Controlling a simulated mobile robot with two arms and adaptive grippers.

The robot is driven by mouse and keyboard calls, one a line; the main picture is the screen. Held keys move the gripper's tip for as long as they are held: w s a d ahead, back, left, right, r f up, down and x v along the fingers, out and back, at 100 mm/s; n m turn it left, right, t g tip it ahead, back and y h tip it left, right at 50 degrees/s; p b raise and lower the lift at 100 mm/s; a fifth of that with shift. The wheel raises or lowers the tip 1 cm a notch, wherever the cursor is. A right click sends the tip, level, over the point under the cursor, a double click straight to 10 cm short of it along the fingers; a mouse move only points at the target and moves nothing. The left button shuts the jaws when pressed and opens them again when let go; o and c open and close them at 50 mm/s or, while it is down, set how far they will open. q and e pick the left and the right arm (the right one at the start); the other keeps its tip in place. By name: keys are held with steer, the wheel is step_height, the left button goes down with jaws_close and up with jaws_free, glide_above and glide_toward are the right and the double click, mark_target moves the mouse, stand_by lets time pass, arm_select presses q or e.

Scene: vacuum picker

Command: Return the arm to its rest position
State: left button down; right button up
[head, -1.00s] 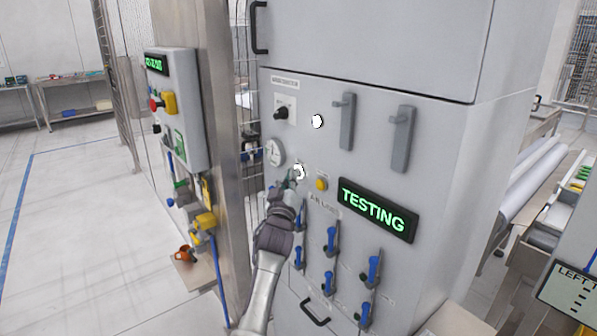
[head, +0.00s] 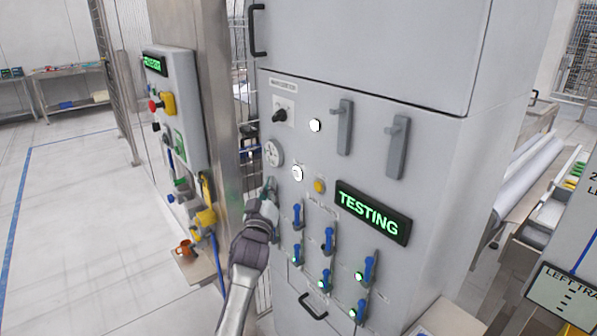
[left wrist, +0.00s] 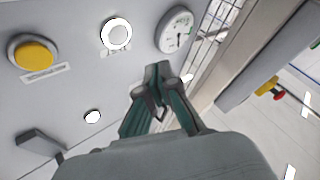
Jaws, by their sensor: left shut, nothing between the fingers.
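My left gripper (head: 270,187) is in front of the left edge of the grey control cabinet (head: 440,185), just below the round gauge (head: 273,153). Its fingers are shut with nothing between them. In the left wrist view the closed fingers (left wrist: 160,90) point toward the panel, below the gauge (left wrist: 175,30) and the lit white button (left wrist: 116,34). They look apart from the button. My right gripper does not show.
The cabinet carries a yellow button (head: 319,186), a green "TESTING" display (head: 372,214), several blue-handled valves (head: 328,239) and grey handles (head: 344,127). A metal post (head: 190,70) with a control box (head: 178,110) stands left. Open floor (head: 70,230) lies further left.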

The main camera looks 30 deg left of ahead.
arm_select(q)
steer(key=s+d+f+m+g+h, duration=0.25)
steer(key=s+d+f, duration=0.2)
steer(key=f, duration=1.05)
steer(key=s+d+f+m+g+h, duration=0.15)
steer(key=s+d+f+g, duration=0.3)
steer(key=f, duration=1.05)
steer(key=s+d+f+m+g+h, duration=0.25)
steer(key=s+f, duration=0.25)
steer(key=f, duration=1)
steer(key=s+d+f+m+g, duration=0.2)
steer(key=s+f, duration=0.5)
steer(key=s, duration=0.7)
steer(key=s+d+f+m+g, duration=0.1)
steer(key=s+d+f+g, duration=0.2)
steer(key=s+f, duration=0.4)
steer(key=s+d+f+m+g+h, duration=0.1)
steer(key=s+f, duration=0.7)
steer(key=s, duration=1.5)
steer(key=d+m+g, duration=0.1)
steer(key=d+g, duration=0.1)
steer(key=g, duration=0.1)
steer(key=shift+s+d+m, duration=0.2)
steer(key=shift+s+m, duration=0.05)
steer(key=shift+m, duration=0.1)
steer(key=shift+f+g, duration=0.1)
steer(key=shift+g, duration=0.15)
